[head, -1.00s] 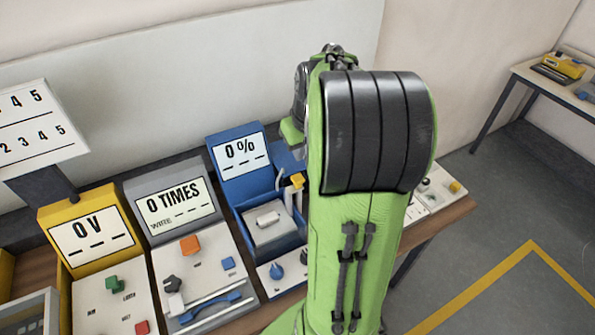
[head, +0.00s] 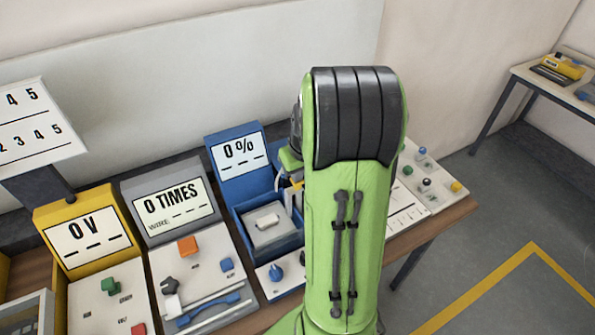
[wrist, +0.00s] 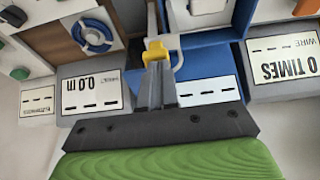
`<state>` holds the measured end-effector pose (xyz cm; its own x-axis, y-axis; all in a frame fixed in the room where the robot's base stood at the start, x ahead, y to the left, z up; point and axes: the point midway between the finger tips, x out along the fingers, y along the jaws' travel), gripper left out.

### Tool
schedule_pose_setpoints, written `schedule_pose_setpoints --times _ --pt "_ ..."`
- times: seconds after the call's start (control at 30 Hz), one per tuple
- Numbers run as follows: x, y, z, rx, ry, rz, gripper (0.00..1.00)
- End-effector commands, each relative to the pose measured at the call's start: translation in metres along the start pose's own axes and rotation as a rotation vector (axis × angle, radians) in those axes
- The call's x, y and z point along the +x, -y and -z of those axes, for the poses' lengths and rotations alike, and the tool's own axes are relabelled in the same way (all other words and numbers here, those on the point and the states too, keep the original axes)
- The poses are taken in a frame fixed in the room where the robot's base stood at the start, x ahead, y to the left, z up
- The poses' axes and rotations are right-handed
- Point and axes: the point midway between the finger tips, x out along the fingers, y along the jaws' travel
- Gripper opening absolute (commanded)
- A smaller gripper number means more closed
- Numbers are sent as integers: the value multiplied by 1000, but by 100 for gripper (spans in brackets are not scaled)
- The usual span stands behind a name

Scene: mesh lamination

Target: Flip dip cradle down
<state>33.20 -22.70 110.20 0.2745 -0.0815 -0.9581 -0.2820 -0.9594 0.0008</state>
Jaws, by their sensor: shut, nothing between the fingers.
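The blue dip station (head: 240,185) reads "0 %" and stands mid-table. Its open blue tub holds a white block with a raised grip (head: 267,221), perhaps the cradle; which part is the cradle is not certain. A yellow-tipped part (head: 296,184) by the tub is mostly covered by my green arm. In the wrist view, which is upside down, my gripper (wrist: 156,70) is shut and empty, its tips at or just short of the yellow tip (wrist: 155,51). Contact cannot be told. A white curved piece (wrist: 178,52) is beside it. In the head view my arm hides the gripper.
Left of the tub stand the "0 TIMES" station (head: 170,208) and the yellow "0 V" station (head: 85,240). A blue ring (wrist: 92,36) and a "0.0 m" display (wrist: 90,94) are close by in the wrist view. A panel with knobs (head: 428,188) is at the right.

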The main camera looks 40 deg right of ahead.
Motion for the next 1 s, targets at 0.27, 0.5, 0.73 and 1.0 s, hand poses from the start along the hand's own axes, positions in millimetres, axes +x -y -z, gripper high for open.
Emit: schedule_pose_setpoints --times 0.27,0.5,0.73,1.0 --pt "52 0 -16 0 3 1 0" --pt "59 1 -20 1 9 3 0" --pt "58 1 -21 1 16 5 0" --pt "8 8 8 -5 -7 -1 0"
